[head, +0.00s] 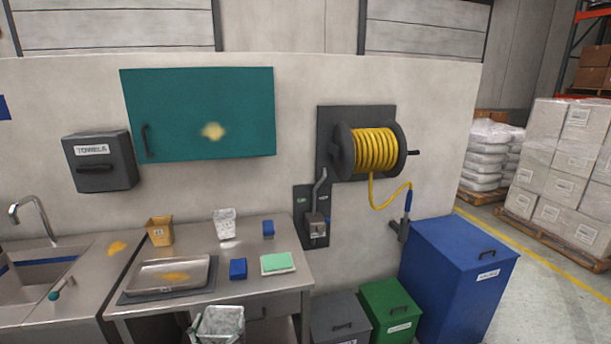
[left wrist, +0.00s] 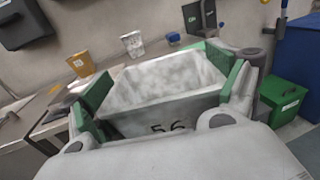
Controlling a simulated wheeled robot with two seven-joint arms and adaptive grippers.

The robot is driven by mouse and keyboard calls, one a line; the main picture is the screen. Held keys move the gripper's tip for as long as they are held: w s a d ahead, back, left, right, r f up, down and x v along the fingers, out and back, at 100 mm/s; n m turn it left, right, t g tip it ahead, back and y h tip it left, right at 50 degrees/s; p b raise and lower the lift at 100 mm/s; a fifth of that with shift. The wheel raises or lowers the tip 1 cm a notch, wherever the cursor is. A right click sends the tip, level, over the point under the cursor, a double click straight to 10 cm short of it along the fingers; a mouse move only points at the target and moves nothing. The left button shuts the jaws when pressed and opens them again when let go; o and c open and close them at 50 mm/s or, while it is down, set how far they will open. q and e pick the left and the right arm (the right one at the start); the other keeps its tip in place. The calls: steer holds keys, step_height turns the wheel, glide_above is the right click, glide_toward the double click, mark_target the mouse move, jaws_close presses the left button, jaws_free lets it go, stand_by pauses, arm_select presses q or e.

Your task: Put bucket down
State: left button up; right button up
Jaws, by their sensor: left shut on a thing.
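A whitish, scuffed bucket (head: 222,320) shows at the bottom edge of the head view, in front of the steel table (head: 211,252). My left gripper (head: 218,335) is shut on it. In the left wrist view the bucket (left wrist: 165,85) fills the middle, between the green finger pads of my left gripper (left wrist: 165,98). A dark "56" is partly visible on its side. Its lower part is hidden, and I cannot see anything supporting it. My right gripper is in neither view.
A tan bucket (head: 160,231) and a white bucket (head: 224,224) stand on the table's back part. A steel tray (head: 168,275), blue blocks (head: 238,269) and a green-topped pad (head: 278,263) lie there too. Grey, green (head: 390,311) and blue (head: 459,280) bins stand to the right.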

arm_select(q)
steer(key=shift+s+d+f, duration=0.15)
steer(key=shift+s+f, duration=0.5)
steer(key=shift+f, duration=0.35)
steer(key=shift+s+d+f, duration=0.1)
steer(key=shift+s+f, duration=0.55)
steer(key=shift+f, duration=0.3)
steer(key=shift+s+f, duration=0.85)
steer(key=shift+f, duration=0.25)
steer(key=shift+a, duration=0.15)
